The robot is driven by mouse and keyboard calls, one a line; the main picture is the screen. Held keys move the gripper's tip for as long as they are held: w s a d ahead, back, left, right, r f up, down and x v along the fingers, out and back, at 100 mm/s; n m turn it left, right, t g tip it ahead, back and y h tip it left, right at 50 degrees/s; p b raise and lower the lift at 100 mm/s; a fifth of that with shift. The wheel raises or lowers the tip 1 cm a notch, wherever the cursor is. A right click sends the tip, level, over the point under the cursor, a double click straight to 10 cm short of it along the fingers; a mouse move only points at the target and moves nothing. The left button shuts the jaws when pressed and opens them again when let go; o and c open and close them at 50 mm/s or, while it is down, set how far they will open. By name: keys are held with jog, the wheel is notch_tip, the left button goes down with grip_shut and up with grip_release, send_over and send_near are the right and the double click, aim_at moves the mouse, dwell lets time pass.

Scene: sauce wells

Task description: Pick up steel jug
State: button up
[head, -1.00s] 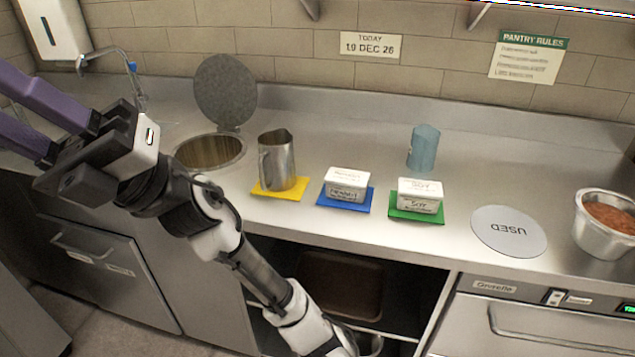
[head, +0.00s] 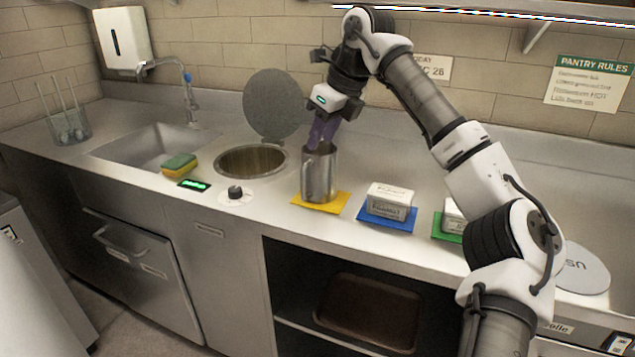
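The steel jug (head: 318,178) stands upright on the yellow mat (head: 330,206) on the counter. My gripper (head: 320,148) points down at the jug's top from above, with its purple fingers at the rim on the left side. The fingertips overlap the jug's rim in this view. I cannot tell whether they are closed on its wall or handle.
A round well (head: 250,160) with its lid (head: 275,105) raised is left of the jug. White labelled boxes stand on a blue mat (head: 386,218) and a green mat (head: 441,230) to the right. A sponge (head: 180,166) and a knob (head: 235,192) lie left. My arm hides part of the right counter.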

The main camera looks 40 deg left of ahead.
jog(key=p, duration=0.1)
send_near(305, 198)
jog(key=a+f, duration=0.4)
jog(key=shift+f, duration=0.35)
grip_shut()
